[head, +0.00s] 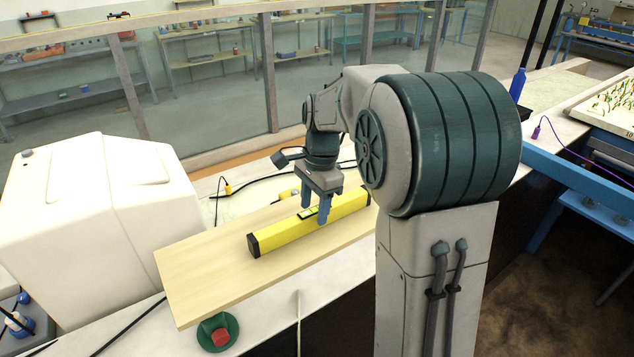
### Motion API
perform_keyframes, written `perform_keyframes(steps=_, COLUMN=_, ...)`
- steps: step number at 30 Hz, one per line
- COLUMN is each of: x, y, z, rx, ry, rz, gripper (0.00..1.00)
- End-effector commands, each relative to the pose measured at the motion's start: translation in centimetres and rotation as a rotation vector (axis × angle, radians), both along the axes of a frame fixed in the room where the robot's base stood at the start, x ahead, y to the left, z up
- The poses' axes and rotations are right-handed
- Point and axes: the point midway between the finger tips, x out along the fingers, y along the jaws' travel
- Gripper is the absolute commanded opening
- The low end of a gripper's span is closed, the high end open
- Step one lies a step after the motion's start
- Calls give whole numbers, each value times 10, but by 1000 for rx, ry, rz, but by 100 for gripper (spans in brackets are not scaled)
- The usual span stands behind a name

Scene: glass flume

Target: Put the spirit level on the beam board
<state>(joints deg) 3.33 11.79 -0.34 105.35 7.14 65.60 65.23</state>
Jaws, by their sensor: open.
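The yellow spirit level (283,235), with black end caps, lies lengthwise on the pale wooden beam board (206,281). The board's near left end rests above a green round support with a red part (217,335).
A large white casing (100,225) stands left of the board. Black cables run on the white bench behind and in front. A glass wall (200,90) stands behind. A blue bottle (517,85) and a tray of plants (612,105) are at right.

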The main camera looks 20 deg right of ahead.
Motion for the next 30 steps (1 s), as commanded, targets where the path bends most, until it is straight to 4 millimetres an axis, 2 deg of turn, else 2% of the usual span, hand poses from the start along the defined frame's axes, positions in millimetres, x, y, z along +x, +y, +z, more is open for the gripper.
perform_keyframes(steps=6, x=3, y=-6, z=48, rx=0, ry=-6, rz=-1, gripper=49)
perform_keyframes(steps=10, x=3, y=-9, z=73, rx=-1, ry=-4, rz=0, gripper=49)
perform_keyframes(steps=15, x=4, y=-11, z=93, rx=0, ry=-1, rz=0, gripper=49)
perform_keyframes(steps=19, x=-2, y=-11, z=100, rx=-2, ry=-13, rz=26, gripper=49)
perform_keyframes(steps=23, x=-26, y=-7, z=101, rx=-15, ry=-66, rz=151, gripper=49)
perform_keyframes(steps=30, x=-103, y=0, z=85, rx=-93, ry=-226, rz=579, gripper=49)
